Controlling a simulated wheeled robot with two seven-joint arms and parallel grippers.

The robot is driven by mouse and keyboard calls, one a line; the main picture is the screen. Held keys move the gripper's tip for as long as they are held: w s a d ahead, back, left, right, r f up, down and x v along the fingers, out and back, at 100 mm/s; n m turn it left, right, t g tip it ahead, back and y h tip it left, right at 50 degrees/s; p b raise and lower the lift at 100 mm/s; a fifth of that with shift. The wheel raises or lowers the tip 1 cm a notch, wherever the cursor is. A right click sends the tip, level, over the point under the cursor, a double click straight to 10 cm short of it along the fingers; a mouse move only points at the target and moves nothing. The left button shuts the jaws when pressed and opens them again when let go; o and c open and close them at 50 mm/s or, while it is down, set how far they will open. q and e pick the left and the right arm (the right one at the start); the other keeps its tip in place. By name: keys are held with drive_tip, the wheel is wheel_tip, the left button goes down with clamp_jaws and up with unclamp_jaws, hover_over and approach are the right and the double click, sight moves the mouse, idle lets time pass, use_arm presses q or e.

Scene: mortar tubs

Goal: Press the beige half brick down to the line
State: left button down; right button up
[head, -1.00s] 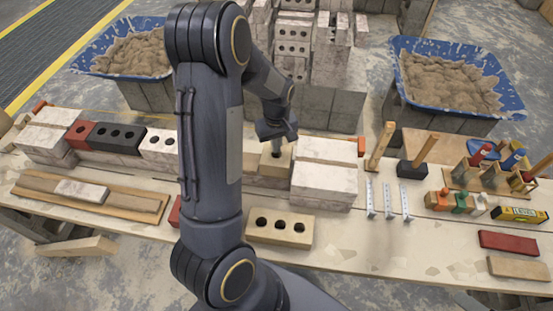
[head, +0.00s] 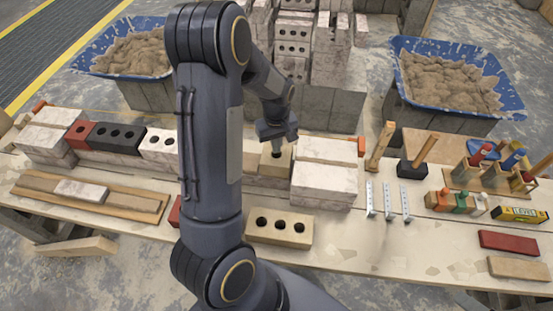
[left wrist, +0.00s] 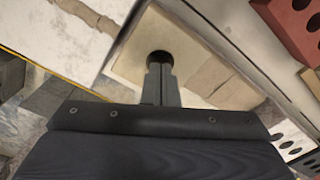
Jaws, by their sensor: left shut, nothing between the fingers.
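The beige half brick (head: 275,162) sits in the wall row on the bench, left of the pale block stack, with a dark hole in its top. In the left wrist view the half brick (left wrist: 205,55) fills the upper middle. My left gripper (head: 279,148) points down over it with its fingers shut and empty. In the left wrist view the fingertips (left wrist: 160,68) are at the hole's near edge; whether they touch the brick I cannot tell. A thin yellow line (left wrist: 42,64) crosses the left of that view. My right gripper is out of view.
The pale blocks (head: 322,187) stand right of the half brick. A beige three-hole brick (head: 279,238) lies in front. Orange end blocks (head: 361,146) sit at the row's ends. A mallet (head: 415,165) and metal brackets (head: 388,200) lie to the right. Mortar tubs (head: 455,85) stand behind.

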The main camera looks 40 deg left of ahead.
use_arm(q)
drive_tip(key=shift+f+b, duration=0.8)
drive_tip(key=shift+f, duration=0.35)
idle(1.8)
drive_tip(key=shift+r, duration=0.15)
wheel_tip(320, 180, up, 5)
drive_tip(key=p, duration=0.4)
drive_tip(key=shift+f, duration=0.2)
drive_tip(key=shift+r, duration=0.15)
idle(0.3)
